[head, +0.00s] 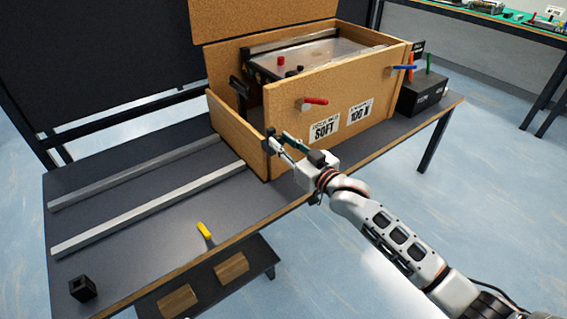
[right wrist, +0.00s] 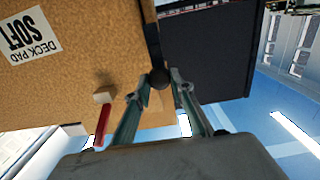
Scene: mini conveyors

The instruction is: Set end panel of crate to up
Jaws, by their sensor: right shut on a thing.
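The cork-coloured crate (head: 345,85) stands on the dark table. Its end panel (head: 238,135) is at the left end, raised at a steep angle. Its top edge sits lower than the front panel's top corner. My right gripper (head: 274,144) is at the panel's near edge, beside the front panel's left corner, and is shut on the end panel there. In the right wrist view the fingers of my right gripper (right wrist: 157,98) flank a narrow cork-coloured strip, with a dark round knob (right wrist: 159,77) at the tips. The exact contact is partly hidden. My left gripper is not in view.
A red handle (head: 315,101) sticks out of the front panel. Two grey rails (head: 150,208) run across the table left of the crate. A yellow handle (head: 204,231) and a black block (head: 83,289) lie near the front. A black box (head: 424,93) stands right.

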